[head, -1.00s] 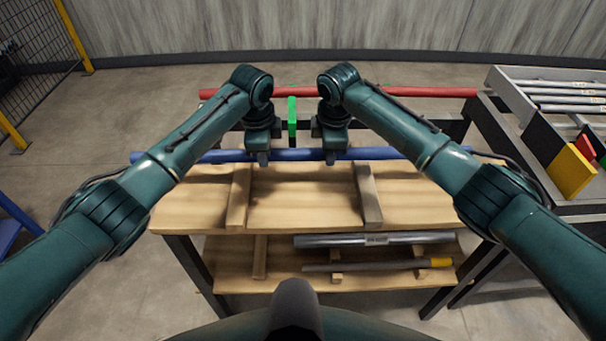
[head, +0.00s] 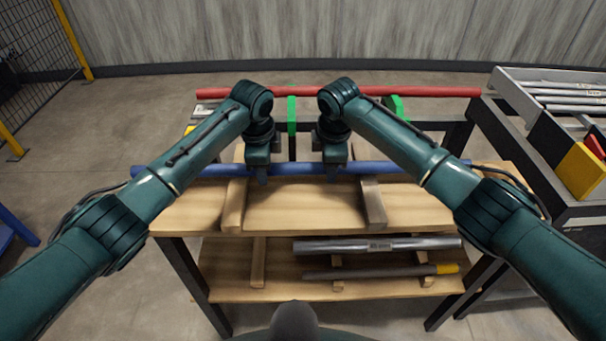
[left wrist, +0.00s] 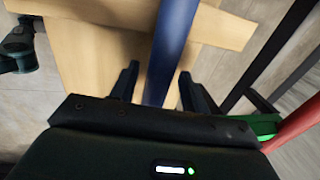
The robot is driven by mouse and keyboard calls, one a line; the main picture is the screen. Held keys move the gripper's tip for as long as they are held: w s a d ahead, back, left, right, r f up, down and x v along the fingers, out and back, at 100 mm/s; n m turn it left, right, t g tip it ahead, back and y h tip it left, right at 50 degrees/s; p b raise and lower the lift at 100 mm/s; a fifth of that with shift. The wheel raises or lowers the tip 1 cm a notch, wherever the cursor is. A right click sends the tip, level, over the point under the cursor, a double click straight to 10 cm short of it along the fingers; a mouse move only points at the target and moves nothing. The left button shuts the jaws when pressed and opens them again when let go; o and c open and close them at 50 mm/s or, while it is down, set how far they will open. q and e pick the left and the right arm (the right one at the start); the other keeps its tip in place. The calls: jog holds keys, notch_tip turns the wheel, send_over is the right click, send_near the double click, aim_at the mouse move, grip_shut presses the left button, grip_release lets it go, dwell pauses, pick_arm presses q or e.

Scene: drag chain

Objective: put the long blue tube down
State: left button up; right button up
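The long blue tube (head: 298,169) runs left to right over the two wooden blocks on the table's upper board, the left block (head: 235,205) and the right block (head: 370,203). It appears to lie on them. My left gripper (head: 262,172) points down at the tube near the left block. In the left wrist view the tube (left wrist: 174,40) passes between the left gripper's spread fingers (left wrist: 157,88), with a gap visible on one side. My right gripper (head: 333,171) is down at the tube near the right block; its finger gap is hidden.
A red tube (head: 400,92) lies behind on green supports (head: 292,115). A grey pipe (head: 375,245) and a yellow-ended rod (head: 385,271) lie on the lower shelf (head: 235,275). A rack of metal tubes (head: 560,95) stands right. The upper board's front (head: 300,215) is clear.

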pick_arm(q)
jog(key=shift+o, duration=0.2)
pick_arm(e)
jog(key=shift+o, duration=0.2)
pick_arm(q)
notch_tip(320, 180, up, 12)
jog(key=s, duration=0.2)
jog(key=shift+s+f, duration=0.15)
pick_arm(e)
notch_tip(320, 180, up, 12)
jog(key=s, duration=0.2)
jog(key=shift+s, duration=0.2)
jog(key=shift+f, duration=0.15)
